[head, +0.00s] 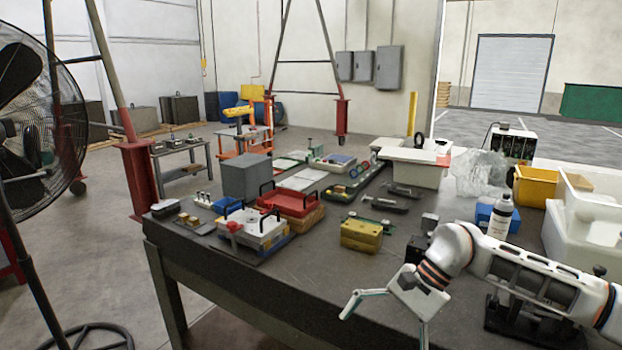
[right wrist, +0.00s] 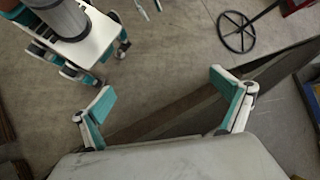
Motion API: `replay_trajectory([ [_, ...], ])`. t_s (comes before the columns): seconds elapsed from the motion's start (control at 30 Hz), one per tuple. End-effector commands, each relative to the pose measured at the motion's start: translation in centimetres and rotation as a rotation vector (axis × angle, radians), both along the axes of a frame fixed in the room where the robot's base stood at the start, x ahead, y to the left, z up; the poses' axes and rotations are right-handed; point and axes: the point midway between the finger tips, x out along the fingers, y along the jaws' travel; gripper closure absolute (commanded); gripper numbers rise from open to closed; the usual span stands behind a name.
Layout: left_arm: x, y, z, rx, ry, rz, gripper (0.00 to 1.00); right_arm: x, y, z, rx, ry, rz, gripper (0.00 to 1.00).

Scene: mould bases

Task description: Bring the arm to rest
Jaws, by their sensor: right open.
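My right gripper (head: 381,326) is at the front edge of the dark workbench (head: 215,262) in the head view, its fingers spread and pointing down and to the left. In the right wrist view the same gripper (right wrist: 163,92) is open, with nothing between its fingers. Below it that view shows the concrete floor and a dark strip of bench edge. My left arm does not show in the head view. Two thin tips at the top edge of the right wrist view may belong to my left gripper; they are too small to tell.
A yellow block (head: 361,236), a white-and-red mould base (head: 254,230) and a red tray (head: 291,200) lie on the bench.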

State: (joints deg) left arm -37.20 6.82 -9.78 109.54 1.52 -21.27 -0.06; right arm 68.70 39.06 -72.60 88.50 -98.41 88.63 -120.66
Motion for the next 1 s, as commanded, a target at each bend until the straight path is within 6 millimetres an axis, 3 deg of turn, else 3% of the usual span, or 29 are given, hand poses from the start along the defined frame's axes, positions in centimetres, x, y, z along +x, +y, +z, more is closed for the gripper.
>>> replay_trajectory([
  [0.03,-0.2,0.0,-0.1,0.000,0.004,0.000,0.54,-1.6,3.0,-0.7,0.085,0.071,-0.038,0.00],
  [0.2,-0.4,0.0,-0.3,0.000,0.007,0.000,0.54,-4.9,10.7,0.0,0.356,0.338,-0.224,0.00],
  [0.33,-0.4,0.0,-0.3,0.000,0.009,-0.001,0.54,-6.3,14.7,1.7,0.549,0.593,-0.389,0.00],
  [0.5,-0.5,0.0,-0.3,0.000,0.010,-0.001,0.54,-6.0,16.9,3.7,0.777,0.978,-0.629,0.00],
  [0.63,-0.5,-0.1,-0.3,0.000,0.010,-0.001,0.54,-4.5,16.3,4.0,0.932,1.306,-0.822,0.00],
  [0.77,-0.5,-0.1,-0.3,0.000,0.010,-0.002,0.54,-2.6,14.0,2.5,1.074,1.654,-1.021,0.00],
  [0.87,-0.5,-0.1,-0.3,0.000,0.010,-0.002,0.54,-1.5,11.3,-0.1,1.176,1.935,-1.173,0.00],
  [1.0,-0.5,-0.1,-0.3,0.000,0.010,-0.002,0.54,-1.2,6.5,-5.9,1.316,2.335,-1.381,0.00],
])
